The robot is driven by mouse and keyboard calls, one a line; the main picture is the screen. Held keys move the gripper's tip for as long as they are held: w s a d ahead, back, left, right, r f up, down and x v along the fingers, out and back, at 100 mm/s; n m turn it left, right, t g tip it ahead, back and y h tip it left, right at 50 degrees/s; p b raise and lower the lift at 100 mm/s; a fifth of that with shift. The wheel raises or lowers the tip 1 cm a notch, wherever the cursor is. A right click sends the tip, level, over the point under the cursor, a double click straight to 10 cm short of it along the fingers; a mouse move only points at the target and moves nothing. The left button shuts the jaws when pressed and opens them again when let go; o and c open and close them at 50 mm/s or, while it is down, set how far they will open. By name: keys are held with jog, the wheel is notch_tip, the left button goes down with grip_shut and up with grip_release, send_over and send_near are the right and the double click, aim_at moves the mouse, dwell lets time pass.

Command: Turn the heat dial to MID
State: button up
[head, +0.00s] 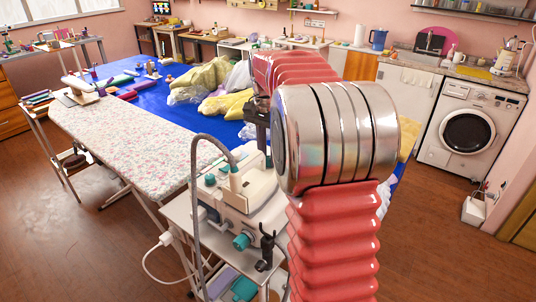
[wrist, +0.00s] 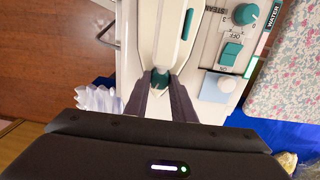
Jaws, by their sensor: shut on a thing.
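In the wrist view the dark fingers of my gripper (wrist: 160,84) are closed around a small teal knob, the heat dial (wrist: 160,76), on the pale body of the steam unit (wrist: 208,45). The fingers cover most of the dial, and its pointer and any MID mark cannot be read. Another teal knob (wrist: 245,14), near the lettering STEAM, and a teal switch (wrist: 231,53) sit to the right.
A flowered ironing board (head: 130,145) lies beside the unit. A grey hose (head: 193,190) arches up in front of it. A blue-covered table (head: 150,95) with yellow and clear bundles (head: 228,104) is behind. Wooden floor (head: 90,225) is open at the lower left.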

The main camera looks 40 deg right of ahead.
grip_shut()
jog(key=shift+n, duration=1.6)
jog(key=o, duration=0.9)
grip_release()
jog(key=shift+r, duration=0.1)
jog(key=r, duration=1.3)
jog(key=shift+w+a+r, duration=0.15)
jog(key=shift+w+r, duration=0.1)
